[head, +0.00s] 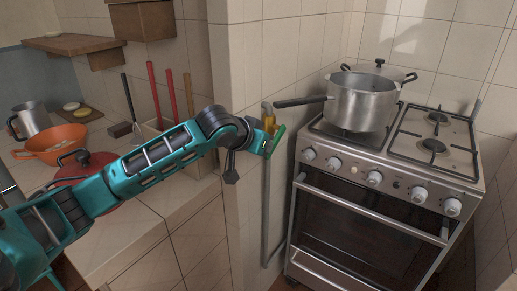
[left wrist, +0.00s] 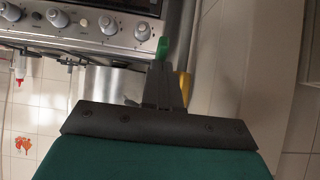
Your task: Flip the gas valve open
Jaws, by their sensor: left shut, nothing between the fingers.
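The gas valve's yellow part (head: 267,112) sits at the tiled wall corner, left of the stove, at the top of a grey pipe (head: 265,215). The yellow part also shows in the left wrist view (left wrist: 184,84), just right of my fingers. My left gripper (head: 272,142) is shut and empty, its green fingertips right beside the valve in the head view. The fingertips show in the left wrist view (left wrist: 162,48). The gripper partly covers the valve, so I cannot tell whether they touch or how its handle is turned. My right gripper is not in view.
The stove (head: 385,185) stands right of the pipe. A metal pot (head: 362,103) on it has a long dark handle (head: 300,102) reaching left, close to the valve. The tiled wall corner (head: 245,100) stands behind my left wrist. An orange colander (head: 55,143) is on the left counter.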

